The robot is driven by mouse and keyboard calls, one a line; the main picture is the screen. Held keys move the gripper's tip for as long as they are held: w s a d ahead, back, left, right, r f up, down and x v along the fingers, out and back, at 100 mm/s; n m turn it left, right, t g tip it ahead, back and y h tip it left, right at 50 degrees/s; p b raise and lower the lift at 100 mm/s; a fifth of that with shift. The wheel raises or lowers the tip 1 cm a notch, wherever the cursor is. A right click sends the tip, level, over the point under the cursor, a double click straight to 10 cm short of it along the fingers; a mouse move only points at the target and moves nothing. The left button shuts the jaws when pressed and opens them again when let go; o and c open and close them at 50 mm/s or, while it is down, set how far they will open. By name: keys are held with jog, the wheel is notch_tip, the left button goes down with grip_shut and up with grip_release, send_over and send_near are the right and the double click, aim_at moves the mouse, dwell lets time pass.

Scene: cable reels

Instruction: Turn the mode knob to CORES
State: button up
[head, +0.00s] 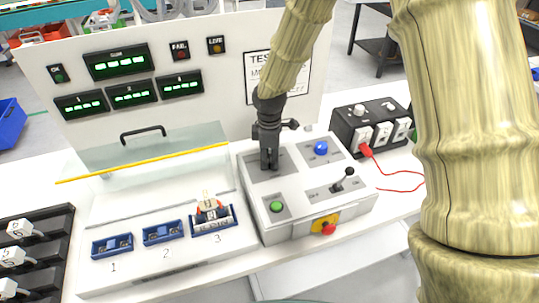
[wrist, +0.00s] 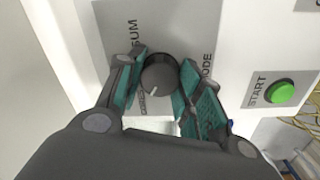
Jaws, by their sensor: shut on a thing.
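The mode knob (wrist: 160,74) is a dark round knob with a white pointer line, on a grey plate (wrist: 112,35) lettered "SUM" and "MODE". In the wrist view the pointer line is toward the lower left, near a small label (wrist: 153,102) that is partly covered and that I cannot read fully. My gripper (wrist: 160,82) has its two teal-padded fingers on either side of the knob and is shut on it. In the head view my gripper (head: 269,160) points down at the back left of the white control box (head: 250,205) and hides the knob.
The box also carries a green START button (head: 277,207), a blue knob (head: 321,147), a black lever (head: 345,179) and a red stop button (head: 328,228). A clear cover with a yellow edge (head: 150,163) stands left of my gripper. A black socket box (head: 372,128) is at right.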

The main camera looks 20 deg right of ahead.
aim_at(270, 159)
jog(key=shift+d+r+n, duration=0.1)
jog(key=shift+r+n, duration=0.05)
jog(key=shift+n, duration=0.25)
jog(key=shift+w, duration=0.1)
jog(key=o, duration=1)
jog(key=shift+o, duration=0.2)
notch_tip(270, 159, up, 12)
jog(key=shift+s, duration=0.3)
